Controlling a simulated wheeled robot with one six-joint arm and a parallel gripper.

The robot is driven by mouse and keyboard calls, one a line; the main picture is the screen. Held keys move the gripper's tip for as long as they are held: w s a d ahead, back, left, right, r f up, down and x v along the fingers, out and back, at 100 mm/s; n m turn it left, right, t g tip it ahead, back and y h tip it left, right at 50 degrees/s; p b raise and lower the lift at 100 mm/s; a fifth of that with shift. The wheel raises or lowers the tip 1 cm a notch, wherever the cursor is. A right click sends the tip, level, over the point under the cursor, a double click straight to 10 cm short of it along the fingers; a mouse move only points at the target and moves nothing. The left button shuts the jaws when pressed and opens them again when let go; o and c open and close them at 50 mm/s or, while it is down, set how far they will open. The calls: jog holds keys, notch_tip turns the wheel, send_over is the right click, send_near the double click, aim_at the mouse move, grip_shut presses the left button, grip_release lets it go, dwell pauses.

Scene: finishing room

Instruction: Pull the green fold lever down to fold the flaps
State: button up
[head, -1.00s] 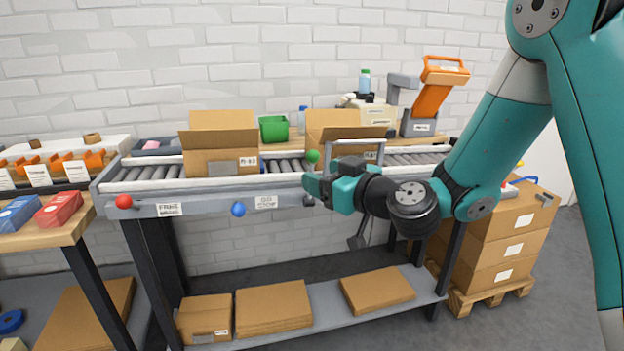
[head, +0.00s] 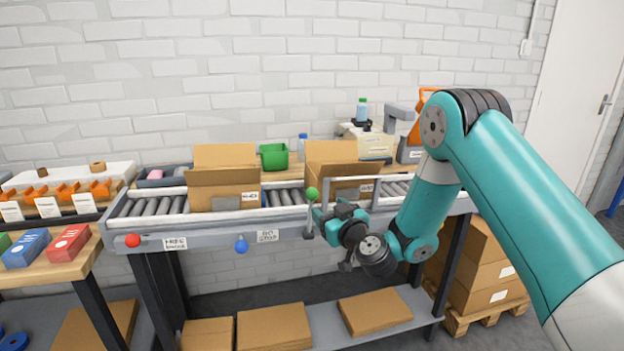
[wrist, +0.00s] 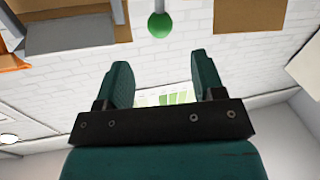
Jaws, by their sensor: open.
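The green fold lever's round knob (head: 312,193) stands at the conveyor's front edge, in front of the right open box (head: 328,160). My gripper (head: 318,217) is just below and to the right of the knob. In the wrist view the knob (wrist: 160,25) is beyond my open, empty fingertips (wrist: 161,75), roughly centred between them and apart from both. The right box has its flaps up, and a grey metal frame stands around its right part.
Another open box (head: 225,190) sits on the rollers to the left. A red knob (head: 133,240) and a blue knob (head: 242,246) are on the conveyor's front rail. Flat cardboard (head: 375,308) lies on the lower shelf.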

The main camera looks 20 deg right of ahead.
aim_at(315, 196)
jog(key=w+p, duration=0.2)
jog(key=p, duration=0.1)
jog(key=w+a+p, duration=0.1)
jog(key=w+p, duration=0.4)
jog(key=w, duration=0.1)
jog(key=shift+w+a+p, duration=0.15)
jog(key=shift+a+p, duration=0.25)
jog(key=shift+w, duration=0.65)
jog(key=shift+c, duration=0.3)
jog(key=shift+a, duration=0.1)
grip_shut()
